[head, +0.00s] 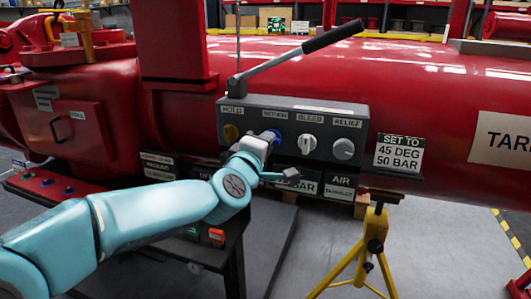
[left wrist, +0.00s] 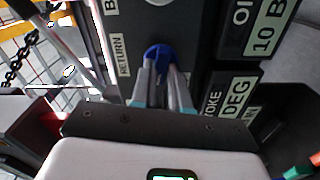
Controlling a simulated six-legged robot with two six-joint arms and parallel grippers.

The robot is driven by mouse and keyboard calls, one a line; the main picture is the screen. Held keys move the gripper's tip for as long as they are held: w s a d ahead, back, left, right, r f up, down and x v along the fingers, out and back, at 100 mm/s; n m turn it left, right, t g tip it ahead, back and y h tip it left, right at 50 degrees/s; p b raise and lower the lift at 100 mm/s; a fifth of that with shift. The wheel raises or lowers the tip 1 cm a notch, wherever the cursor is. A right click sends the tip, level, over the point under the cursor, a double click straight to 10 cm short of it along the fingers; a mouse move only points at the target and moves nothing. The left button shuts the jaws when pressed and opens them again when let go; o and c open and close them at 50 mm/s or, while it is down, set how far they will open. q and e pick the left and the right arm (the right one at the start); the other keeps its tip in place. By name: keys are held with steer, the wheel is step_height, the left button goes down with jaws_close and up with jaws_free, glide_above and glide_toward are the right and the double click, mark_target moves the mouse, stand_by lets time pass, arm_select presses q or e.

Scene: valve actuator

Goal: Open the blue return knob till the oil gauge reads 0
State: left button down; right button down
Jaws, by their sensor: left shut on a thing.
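The blue return knob (head: 277,137) sits on the grey control panel under the RETURN label, second from the left. It also shows in the left wrist view (left wrist: 158,51). My left gripper (head: 268,142) reaches it from the front, and its two fingers (left wrist: 163,75) are shut on the knob's sides. The oil gauge (left wrist: 268,35) shows at the upper right of the left wrist view; its plate is cut off by the frame edge and reads 10 B. In the head view my arm hides part of the gauge row. My right gripper is not in view.
A yellow stand (head: 373,245) stands below right. A dark bench (head: 225,225) lies under my arm.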

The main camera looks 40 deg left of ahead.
arm_select(q)
steer(key=shift+n+b, duration=0.4)
steer(key=shift+n, duration=0.2)
steer(key=c, duration=1.1)
jaws_free()
steer(key=p+v, duration=0.3)
steer(key=v, duration=1.3)
steer(key=shift+s+p, duration=0.15)
steer(key=shift+p, duration=0.15)
